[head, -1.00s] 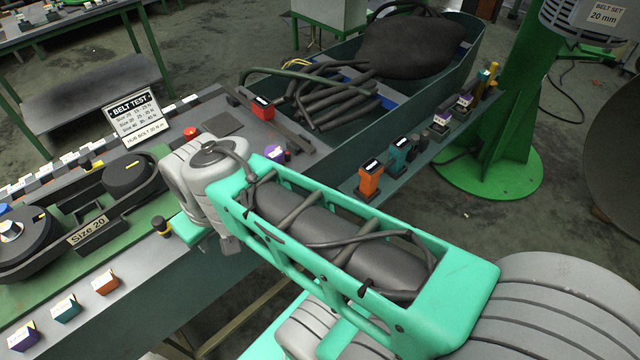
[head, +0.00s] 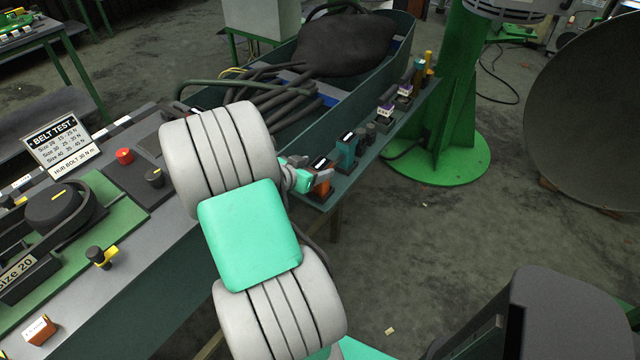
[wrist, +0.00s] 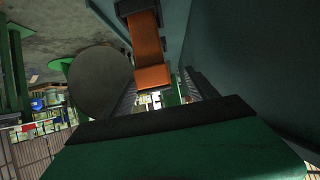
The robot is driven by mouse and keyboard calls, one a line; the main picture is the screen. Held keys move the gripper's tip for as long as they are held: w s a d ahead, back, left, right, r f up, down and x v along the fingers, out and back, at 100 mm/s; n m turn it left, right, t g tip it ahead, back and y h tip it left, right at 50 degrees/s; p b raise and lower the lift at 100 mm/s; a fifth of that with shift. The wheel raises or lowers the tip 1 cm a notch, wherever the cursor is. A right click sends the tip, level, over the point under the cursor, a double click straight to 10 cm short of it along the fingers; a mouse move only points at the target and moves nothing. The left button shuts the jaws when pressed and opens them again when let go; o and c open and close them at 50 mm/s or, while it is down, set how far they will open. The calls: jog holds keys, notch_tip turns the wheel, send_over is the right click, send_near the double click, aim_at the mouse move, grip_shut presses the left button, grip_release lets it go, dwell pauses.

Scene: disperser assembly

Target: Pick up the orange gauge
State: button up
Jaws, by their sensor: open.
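The orange gauge (head: 323,187) stands on the narrow side ledge, at the near end of a row of gauges. In the head view my gripper (head: 312,176) is right at it and hides part of it. In the wrist view the orange gauge (wrist: 150,52) hangs in from the top, with its lower orange end between the two ridged fingers of my gripper (wrist: 160,88). The fingers are apart, with gaps seen beside the gauge. I cannot tell whether either finger touches it.
A teal gauge (head: 346,152) stands just behind the orange one on the ledge (head: 384,150), with purple-and-white gauges (head: 385,108) farther along. The bin (head: 375,75) with dark hoses borders the ledge. A green column (head: 445,110) stands to the right.

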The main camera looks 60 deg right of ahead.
jog(key=x, duration=0.3)
jog(key=p+x, duration=0.1)
jog(key=x, duration=0.1)
jog(key=shift+s+d+f, duration=0.1)
jog(key=shift+s+f, duration=0.15)
jog(key=shift+s, duration=0.15)
jog(key=shift+c, duration=0.2)
grip_shut()
jog(key=shift+r, duration=0.1)
